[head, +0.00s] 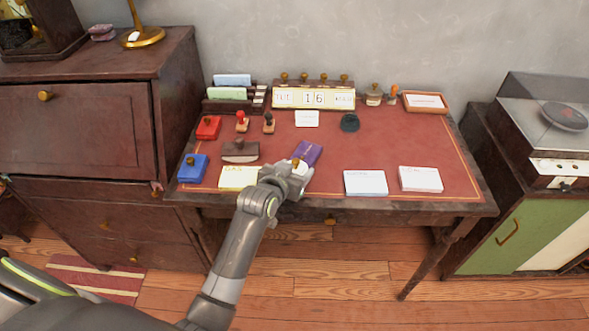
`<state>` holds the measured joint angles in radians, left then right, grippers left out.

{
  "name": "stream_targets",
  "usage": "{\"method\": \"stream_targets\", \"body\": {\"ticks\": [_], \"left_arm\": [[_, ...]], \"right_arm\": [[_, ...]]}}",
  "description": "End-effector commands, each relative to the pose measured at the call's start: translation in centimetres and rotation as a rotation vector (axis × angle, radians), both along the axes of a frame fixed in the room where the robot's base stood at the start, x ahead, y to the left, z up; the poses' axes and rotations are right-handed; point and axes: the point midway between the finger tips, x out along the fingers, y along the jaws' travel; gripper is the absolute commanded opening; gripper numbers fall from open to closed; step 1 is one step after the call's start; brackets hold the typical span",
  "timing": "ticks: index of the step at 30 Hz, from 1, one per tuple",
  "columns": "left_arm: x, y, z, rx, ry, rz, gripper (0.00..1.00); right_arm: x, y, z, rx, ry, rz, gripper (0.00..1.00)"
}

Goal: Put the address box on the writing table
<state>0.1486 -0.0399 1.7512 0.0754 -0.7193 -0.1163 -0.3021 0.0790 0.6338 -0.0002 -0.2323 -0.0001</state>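The writing table (400,140) has a red top with a dark wooden edge and stands against the grey wall. My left arm reaches up from the bottom of the head view, and its gripper (296,167) is over the table's front middle. A small purple box-like thing (308,151) shows just beyond the gripper; it may be the address box, but no label tells me so. The gripper hides its near end, and I cannot tell whether the fingers touch or hold it. My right gripper is not in view.
Paper stacks (366,183) line the table's front. Stamps (241,121), a blue ink pad (192,168) and a red one (208,127) are at left. A date calendar (313,97) stands at the back. The right-middle is clear. A dark cabinet (80,130) adjoins at left.

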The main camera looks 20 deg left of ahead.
Motion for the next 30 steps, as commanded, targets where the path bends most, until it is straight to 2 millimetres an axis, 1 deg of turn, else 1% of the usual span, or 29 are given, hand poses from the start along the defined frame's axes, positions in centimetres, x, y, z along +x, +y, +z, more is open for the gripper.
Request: {"method": "stream_targets", "body": {"ticks": [1,4,5,14,17,20,23,30], "left_arm": [[0.0,0.0,0.0,0.0,0.001,0.0,0.66],[0.0,0.0,0.0,0.0,0.001,0.0,0.79],[0.0,0.0,0.0,0.0,0.001,0.0,0.81],[0.0,0.0,0.2,0.0,0.0,0.0,0.81],[-0.5,0.1,0.4,-0.001,0.001,0.0,0.81],[-1.6,0.2,0.9,-0.001,0.001,0.0,0.81],[-3.1,0.4,1.6,-0.001,0.0,0.002,0.81],[-7.3,0.8,3.3,-0.002,0.001,0.001,0.81]], "right_arm": [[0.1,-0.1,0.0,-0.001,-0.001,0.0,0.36],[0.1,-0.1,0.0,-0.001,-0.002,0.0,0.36],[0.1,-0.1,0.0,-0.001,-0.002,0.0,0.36],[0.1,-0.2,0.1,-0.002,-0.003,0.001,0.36],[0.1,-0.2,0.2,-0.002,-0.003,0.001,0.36],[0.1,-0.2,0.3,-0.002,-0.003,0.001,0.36],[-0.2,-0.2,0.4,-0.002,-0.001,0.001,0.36],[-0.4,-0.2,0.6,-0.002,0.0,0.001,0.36]]}}
